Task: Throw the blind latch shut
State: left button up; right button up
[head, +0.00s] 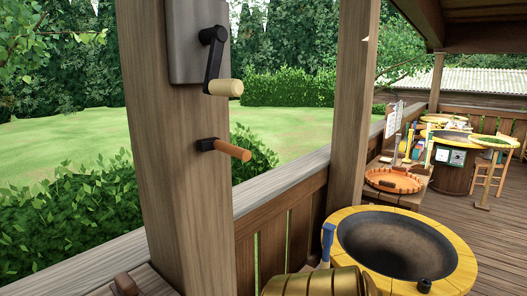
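A short lever with an orange-brown wooden handle (233,150) and a dark base sticks out from the near wooden post, pointing right and slightly down. It looks like the blind latch; the picture does not show whether it is thrown. Above it on the same post, a grey plate (190,45) carries a black crank (213,58) with a pale wooden knob (224,88). The crank arm hangs down. The blind itself cannot be made out. Neither of my grippers shows in the head view, and nothing touches the latch or the crank.
A yellow-rimmed round station with a dark pan (397,245) stands at the lower right, beside a brass-coloured ribbed object (315,283). An orange tray (394,180) lies behind. Free air surrounds the latch handle.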

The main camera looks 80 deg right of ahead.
aim_at(212, 144)
jog(key=k+l+z, duration=0.55)
jog(key=k+l, duration=0.3)
jog(key=l+z, duration=0.15)
jog(key=l, duration=0.3)
jog(key=i+l+z, duration=0.15)
jog(key=l, duration=0.25)
jog(key=k+l, duration=0.05)
